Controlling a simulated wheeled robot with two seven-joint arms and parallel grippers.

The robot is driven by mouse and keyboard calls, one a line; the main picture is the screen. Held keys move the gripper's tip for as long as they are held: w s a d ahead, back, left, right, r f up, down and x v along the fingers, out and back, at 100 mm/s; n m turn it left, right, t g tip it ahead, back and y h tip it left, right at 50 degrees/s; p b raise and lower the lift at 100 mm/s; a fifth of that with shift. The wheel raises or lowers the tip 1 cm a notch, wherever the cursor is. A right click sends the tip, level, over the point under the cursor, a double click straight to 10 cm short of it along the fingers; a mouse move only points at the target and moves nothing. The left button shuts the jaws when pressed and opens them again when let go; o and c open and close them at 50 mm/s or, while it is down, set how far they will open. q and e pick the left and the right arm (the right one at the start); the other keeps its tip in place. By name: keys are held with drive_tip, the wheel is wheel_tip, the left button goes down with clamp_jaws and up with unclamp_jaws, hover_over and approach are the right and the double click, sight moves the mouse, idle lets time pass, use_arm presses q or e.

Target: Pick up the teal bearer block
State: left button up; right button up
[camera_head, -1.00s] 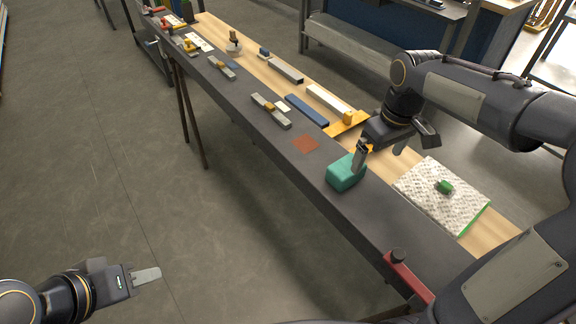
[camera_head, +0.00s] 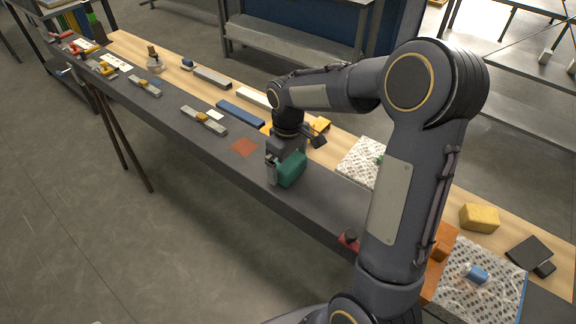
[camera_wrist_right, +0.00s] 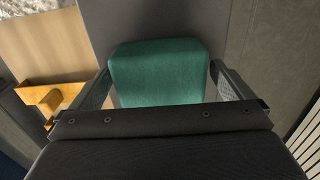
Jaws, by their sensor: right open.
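The teal bearer block (camera_head: 291,169) rests on the dark strip of the long bench. My right gripper (camera_head: 281,175) is down at the block from above, partly covering it in the head view. In the right wrist view the teal block (camera_wrist_right: 158,72) sits between the two fingers of my right gripper (camera_wrist_right: 160,90), one finger on each side. The fingers are open, and whether either touches the block cannot be told. My left gripper is not in view.
A rust-coloured square (camera_head: 245,147) lies left of the block. A blue bar (camera_head: 240,114) and a grey bar with an orange piece (camera_head: 204,121) lie farther along. A patterned pad (camera_head: 358,158), a red clamp (camera_head: 348,240) and a yellow block (camera_head: 479,217) are to the right.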

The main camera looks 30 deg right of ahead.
drive_tip(key=c, duration=0.9)
